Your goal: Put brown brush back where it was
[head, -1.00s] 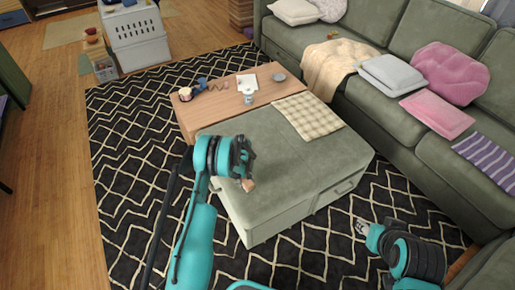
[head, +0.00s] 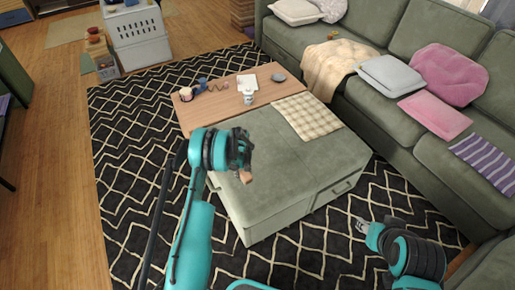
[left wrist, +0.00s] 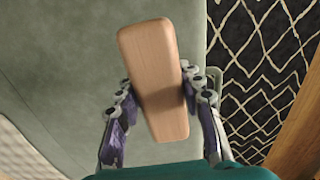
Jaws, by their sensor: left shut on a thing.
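The brown brush (left wrist: 152,75) is between the fingers of my left gripper (left wrist: 159,93), which is shut on it. In the left wrist view it looks like a plain, light brown wooden block with rounded corners, slightly tilted. Its bristle side is not visible. In the head view my left gripper (head: 246,168) is above the left edge of the green ottoman (head: 295,165), and a small brown end of the brush (head: 246,177) shows below it. My right gripper (head: 361,224) is at the lower right, over the rug beside the ottoman; its finger opening is too small to read.
A wooden table top (head: 225,104) adjoins the ottoman's far side, with a white cup (head: 248,97), paper (head: 247,82), a grey dish (head: 279,78) and small items on it. A checkered cloth (head: 308,117) lies on the ottoman. The green sofa (head: 390,122) bounds the right.

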